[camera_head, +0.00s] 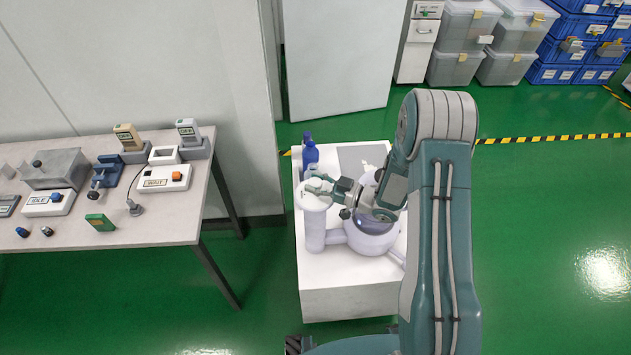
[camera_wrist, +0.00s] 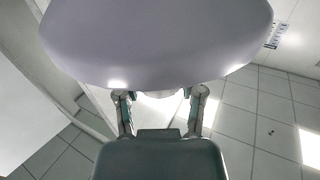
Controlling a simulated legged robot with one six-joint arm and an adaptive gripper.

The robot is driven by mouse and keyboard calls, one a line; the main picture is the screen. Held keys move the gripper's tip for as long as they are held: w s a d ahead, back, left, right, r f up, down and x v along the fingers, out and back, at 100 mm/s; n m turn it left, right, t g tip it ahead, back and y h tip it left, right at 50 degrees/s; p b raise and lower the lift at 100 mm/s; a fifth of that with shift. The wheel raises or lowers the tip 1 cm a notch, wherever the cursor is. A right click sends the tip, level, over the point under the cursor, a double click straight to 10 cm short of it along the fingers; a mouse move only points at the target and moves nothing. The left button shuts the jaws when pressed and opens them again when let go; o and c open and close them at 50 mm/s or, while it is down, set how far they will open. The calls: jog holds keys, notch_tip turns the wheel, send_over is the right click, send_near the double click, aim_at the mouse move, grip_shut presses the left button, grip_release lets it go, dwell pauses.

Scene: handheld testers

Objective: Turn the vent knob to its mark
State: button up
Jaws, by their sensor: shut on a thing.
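A pale lavender device stands on a white cabinet in the head view, with an upright cylinder (camera_head: 315,232) at its left and a round vessel (camera_head: 372,240) at its right. My gripper (camera_head: 319,189) is at the top of the cylinder, reaching in from the right. In the wrist view my gripper (camera_wrist: 162,108) has its two fingers apart around a small pale part (camera_wrist: 163,94), which seems to be the vent knob. A large lavender rounded body (camera_wrist: 160,45) covers the top of that view and hides most of the knob. I cannot make out its mark or its angle.
A blue bottle (camera_head: 311,155) stands behind the cylinder on the white cabinet (camera_head: 345,293). A grey table (camera_head: 165,225) with handheld testers, labelled boxes and a green card is at the left. Grey and blue bins (camera_head: 470,28) are stacked at the back right. Green floor is clear at the right.

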jog(key=shift+t, duration=0.3)
jog(key=shift+w+m+t+h, duration=0.1)
jog(key=shift+m+t+h, duration=1.5)
jog(key=shift+m+t, duration=0.3)
jog(key=o, duration=1.2)
jog(key=shift+c, duration=0.2)
jog(key=v, duration=1.2)
jog(key=shift+a, duration=0.1)
